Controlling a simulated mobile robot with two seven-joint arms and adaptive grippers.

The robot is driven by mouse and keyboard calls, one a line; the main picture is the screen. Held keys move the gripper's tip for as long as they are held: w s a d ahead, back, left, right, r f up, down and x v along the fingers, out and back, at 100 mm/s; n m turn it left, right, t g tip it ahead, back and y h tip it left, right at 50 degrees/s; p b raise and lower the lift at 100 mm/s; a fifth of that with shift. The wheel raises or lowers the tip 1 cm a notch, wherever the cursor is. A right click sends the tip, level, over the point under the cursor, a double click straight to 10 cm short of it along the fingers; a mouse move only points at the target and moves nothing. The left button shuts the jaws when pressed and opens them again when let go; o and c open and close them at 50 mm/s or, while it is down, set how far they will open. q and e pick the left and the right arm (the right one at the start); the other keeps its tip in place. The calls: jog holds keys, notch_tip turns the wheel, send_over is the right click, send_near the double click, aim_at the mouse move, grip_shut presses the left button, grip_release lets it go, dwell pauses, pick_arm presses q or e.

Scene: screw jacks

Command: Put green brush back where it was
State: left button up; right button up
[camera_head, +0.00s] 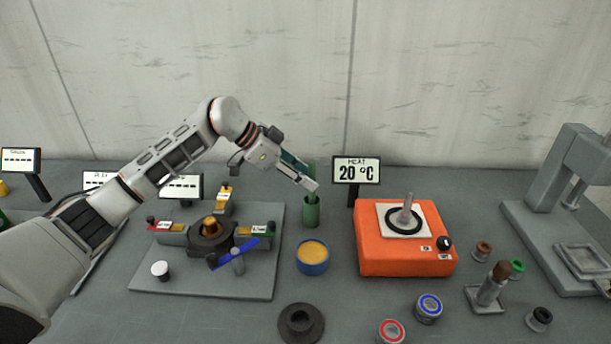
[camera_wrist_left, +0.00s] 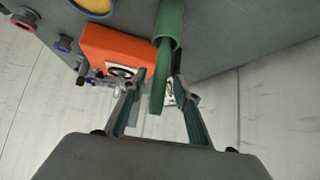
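The green brush (camera_head: 312,170) stands upright with its lower end inside a green cylindrical holder (camera_head: 311,213) at the back middle of the table. In the left wrist view, the brush handle (camera_wrist_left: 157,88) comes out of the holder (camera_wrist_left: 171,25) and passes between my fingers. My left gripper (camera_head: 308,180) is just above the holder at the handle. In the left wrist view, the left gripper (camera_wrist_left: 159,82) looks open, with gaps on both sides of the handle. The part of the brush inside the holder is hidden. My right gripper is not in view.
An orange heater (camera_head: 400,260) and its "20 °C" display (camera_head: 356,171) stand close to the holder's right. A blue-rimmed tub (camera_head: 312,264) is in front. A grey plate (camera_head: 175,282) with screw jacks lies left. A grey press stand (camera_head: 545,225) is far right.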

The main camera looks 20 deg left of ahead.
pick_arm(q)
jog(key=shift+r, duration=0.1)
jog(key=shift+a+r, duration=0.15)
jog(key=shift+r, duration=0.05)
jog(key=b+v, duration=0.2)
jog(key=v, duration=0.9)
jog(key=shift+s+a+r, duration=0.15)
jog(key=shift+s+r, duration=0.05)
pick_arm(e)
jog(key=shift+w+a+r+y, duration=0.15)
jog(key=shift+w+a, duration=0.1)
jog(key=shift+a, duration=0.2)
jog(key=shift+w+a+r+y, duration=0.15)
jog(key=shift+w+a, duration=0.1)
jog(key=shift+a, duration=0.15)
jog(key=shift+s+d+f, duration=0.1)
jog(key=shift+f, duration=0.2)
